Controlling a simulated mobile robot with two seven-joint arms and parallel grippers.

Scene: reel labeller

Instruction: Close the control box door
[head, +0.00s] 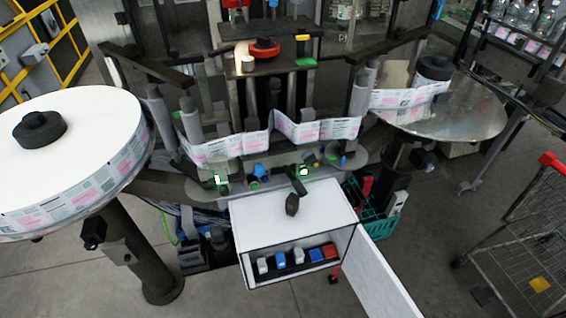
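The white control box (290,208) sits at the centre of the labeller, low in the head view. Its door (382,275) stands wide open, joined at the box's right front edge and reaching toward me and down to the right. The front opening shows a row of small white, blue and red components (297,258) inside. A dark knob on an arm (292,204) shows over the top of the box. The door's far end meets the bottom of the picture. Neither of my grippers is in view.
A large label reel (75,125) stands at the left on a dark post. A green crate (376,226) is right of the box, behind the door. A wire cart (525,240) stands at the far right. The floor in front of the box looks clear.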

